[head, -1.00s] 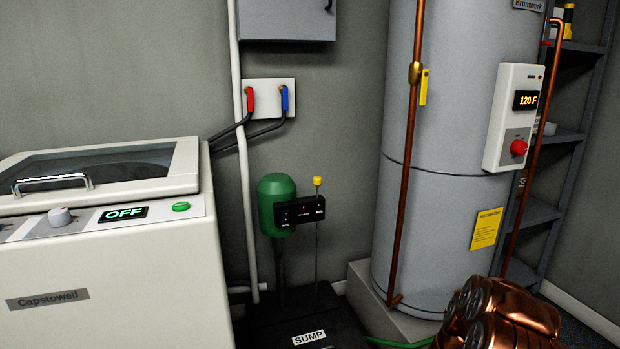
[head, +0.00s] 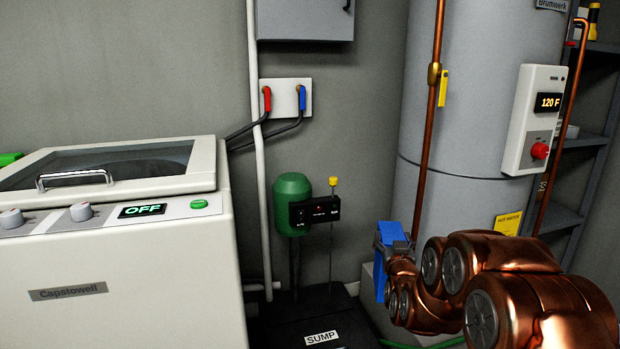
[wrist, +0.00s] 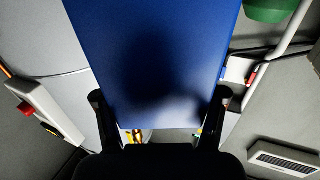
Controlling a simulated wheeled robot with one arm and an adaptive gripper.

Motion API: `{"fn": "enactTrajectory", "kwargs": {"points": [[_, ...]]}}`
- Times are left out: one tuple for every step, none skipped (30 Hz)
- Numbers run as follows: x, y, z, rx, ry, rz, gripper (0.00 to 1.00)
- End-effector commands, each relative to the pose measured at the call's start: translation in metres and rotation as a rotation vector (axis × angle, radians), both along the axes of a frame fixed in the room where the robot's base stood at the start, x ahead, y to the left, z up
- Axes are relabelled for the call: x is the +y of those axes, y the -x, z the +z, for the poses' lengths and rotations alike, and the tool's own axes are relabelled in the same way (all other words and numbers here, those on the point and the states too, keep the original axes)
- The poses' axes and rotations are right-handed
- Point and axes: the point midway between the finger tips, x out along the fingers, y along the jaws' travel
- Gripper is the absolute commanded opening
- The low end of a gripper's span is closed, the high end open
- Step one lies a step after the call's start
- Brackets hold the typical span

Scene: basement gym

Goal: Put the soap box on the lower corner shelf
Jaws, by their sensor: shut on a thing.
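The blue box, which I take to be the soap box, shows edge-on in the head view (head: 382,262) and fills the upper middle of the wrist view (wrist: 155,50). No label on it shows. My gripper (wrist: 160,97) is shut on it, with one black finger at each side; it also shows in the head view (head: 403,250). The box is held in the air in front of the water heater's base.
The grey water heater (head: 465,110) with copper pipes (head: 427,120) stands between the box and the shelf. A white washer (head: 120,270) is at the left. A green sump pump (head: 292,190) stands above a black sump lid (head: 290,312). Bare wall lies between.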

Motion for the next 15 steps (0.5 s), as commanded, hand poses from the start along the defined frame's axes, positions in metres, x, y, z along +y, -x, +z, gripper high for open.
{"fn": "enactTrajectory", "kwargs": {"points": [[0.009, -0.004, 0.011, -0.008, 0.0, 0.023, 0.0], [0.015, -0.006, 0.015, -0.006, -0.001, 0.038, 0.0], [0.023, -0.008, 0.021, -0.005, 0.001, 0.058, 0.0], [0.027, -0.01, 0.025, -0.006, 0.0, 0.07, 0.0], [0.032, -0.012, 0.03, -0.008, -0.001, 0.083, 0.0], [0.039, -0.015, 0.035, -0.007, -0.001, 0.101, 0.0], [0.043, -0.016, 0.039, -0.006, 0.0, 0.111, 0.0], [0.041, -0.016, 0.036, -0.003, 0.0, 0.106, 0.0], [0.04, -0.015, 0.035, -0.001, 0.001, 0.105, 0.0], [0.04, -0.015, 0.034, -0.001, 0.001, 0.105, 0.0], [0.04, -0.015, 0.034, -0.001, 0.002, 0.105, 0.0], [0.04, -0.015, 0.028, -0.001, 0.0, 0.105, 0.0], [0.04, -0.015, 0.023, -0.001, -0.002, 0.104, 0.0], [0.04, -0.015, 0.019, -0.001, -0.002, 0.104, 0.0], [0.04, -0.015, 0.015, -0.001, -0.002, 0.104, 0.0]]}}
